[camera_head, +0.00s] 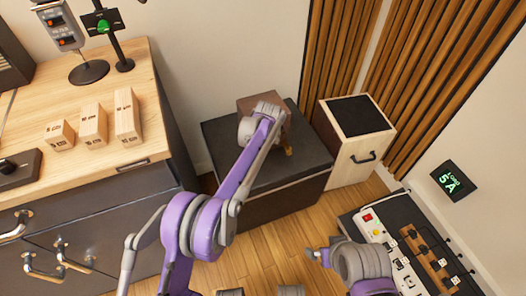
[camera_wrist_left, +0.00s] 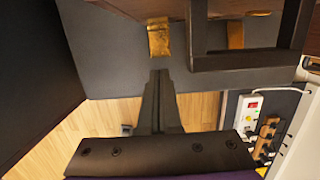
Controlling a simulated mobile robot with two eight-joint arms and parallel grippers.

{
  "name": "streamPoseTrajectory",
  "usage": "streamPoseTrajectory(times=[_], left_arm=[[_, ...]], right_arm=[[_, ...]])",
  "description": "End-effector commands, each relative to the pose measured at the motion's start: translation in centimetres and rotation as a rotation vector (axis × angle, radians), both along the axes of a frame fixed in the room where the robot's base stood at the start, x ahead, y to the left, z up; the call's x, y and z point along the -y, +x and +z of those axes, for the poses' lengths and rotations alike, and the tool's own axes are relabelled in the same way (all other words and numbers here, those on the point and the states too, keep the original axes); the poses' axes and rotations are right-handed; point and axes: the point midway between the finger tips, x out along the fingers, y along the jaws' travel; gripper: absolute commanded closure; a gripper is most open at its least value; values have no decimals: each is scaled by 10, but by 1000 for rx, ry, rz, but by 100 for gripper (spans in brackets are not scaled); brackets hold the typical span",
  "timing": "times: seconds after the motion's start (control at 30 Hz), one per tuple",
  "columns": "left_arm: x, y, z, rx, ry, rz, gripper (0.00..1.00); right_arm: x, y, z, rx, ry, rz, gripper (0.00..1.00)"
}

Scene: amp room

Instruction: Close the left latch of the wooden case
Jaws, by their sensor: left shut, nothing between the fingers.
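The dark brown wooden case (camera_head: 248,103) stands on a low black box, mostly hidden behind my left arm. One brass latch (camera_head: 288,152) shows at its lower edge. The left wrist view shows the case's underside edge at the top, with a brass latch (camera_wrist_left: 159,40) hanging down and another brass piece (camera_wrist_left: 236,36) to its right, partly behind a dark handle (camera_wrist_left: 245,60). My left gripper (camera_wrist_left: 160,74) is shut and empty, its tips just below the first latch in the picture; contact is unclear. My right gripper (camera_head: 316,255) is low, away from the case; its jaws are unclear.
The low black box (camera_head: 290,170) carries the case. A wooden cabinet with a black top (camera_head: 356,115) stands to its right. A wood-topped counter (camera_head: 80,100) with several wooden blocks is at left. A power strip (camera_head: 385,240) lies at lower right. Wooden floor is open in front.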

Motion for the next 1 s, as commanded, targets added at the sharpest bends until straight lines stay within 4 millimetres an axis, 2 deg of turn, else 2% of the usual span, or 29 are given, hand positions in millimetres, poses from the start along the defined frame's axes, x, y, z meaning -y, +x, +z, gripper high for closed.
streamPoseTrajectory(times=[0.4, 0.83, 1.0], left_arm=[[0, 0, 15, 1, 0, 0, 100], [0, -1, 18, 1, 0, 0, 100], [3, -4, 28, 1, 0, 1, 100]], right_arm=[[0, -1, 7, 2, 0, 0, 0], [0, -1, 8, 2, 0, 0, 0], [0, -2, 14, 3, 0, 0, 0]])
